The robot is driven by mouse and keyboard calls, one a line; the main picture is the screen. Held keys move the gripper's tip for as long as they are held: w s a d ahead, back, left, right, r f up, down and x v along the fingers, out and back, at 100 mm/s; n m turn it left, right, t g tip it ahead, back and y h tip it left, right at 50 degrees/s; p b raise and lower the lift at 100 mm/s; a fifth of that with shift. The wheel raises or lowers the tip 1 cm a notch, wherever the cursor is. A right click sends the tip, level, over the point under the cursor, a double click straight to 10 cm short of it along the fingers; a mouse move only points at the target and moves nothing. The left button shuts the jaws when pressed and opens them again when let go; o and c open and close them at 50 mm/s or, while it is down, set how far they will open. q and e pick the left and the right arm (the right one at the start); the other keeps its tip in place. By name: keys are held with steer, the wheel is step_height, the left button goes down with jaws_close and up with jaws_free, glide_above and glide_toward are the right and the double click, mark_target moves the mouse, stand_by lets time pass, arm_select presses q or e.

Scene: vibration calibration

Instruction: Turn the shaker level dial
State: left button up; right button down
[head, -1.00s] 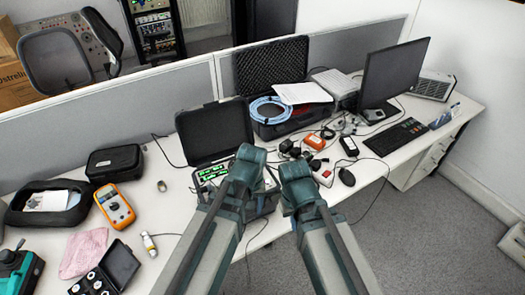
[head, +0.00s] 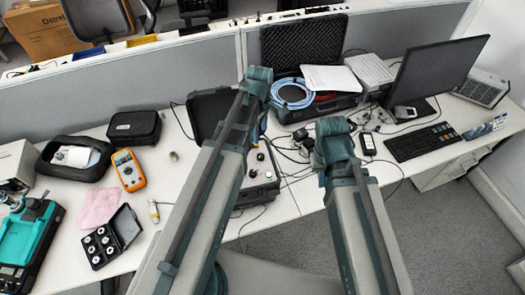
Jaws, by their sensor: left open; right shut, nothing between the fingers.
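The dark case (head: 263,190) with an open lid (head: 203,108) stands mid-table; small round knobs (head: 261,157) show on its panel. I cannot tell which of them is the shaker level dial. My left arm crosses in front of the case and hides much of its panel and lid. My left gripper (head: 258,82) is open, at the arm's far end above and beyond the panel; its fingers are mostly hidden. My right gripper (head: 332,128) is shut and empty, to the right of the case and apart from the knobs; its fingertips are hard to make out.
An orange multimeter (head: 129,169), pink cloth (head: 98,208), box of small round parts (head: 112,237) and teal instrument (head: 28,235) lie left. Behind is a foam-lined case (head: 302,45) with blue cable. A monitor (head: 440,68) and keyboard (head: 425,141) stand right. Cables cross the table.

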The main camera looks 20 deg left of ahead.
mark_target(261, 155)
arm_select(q)
step_height(261, 155, down, 14)
steer(key=b, duration=1.3)
steer(key=shift+r+b, duration=0.1)
steer(key=shift+b, duration=0.2)
steer(key=shift+r, duration=0.1)
steer(key=shift+c, duration=0.2)
jaws_close()
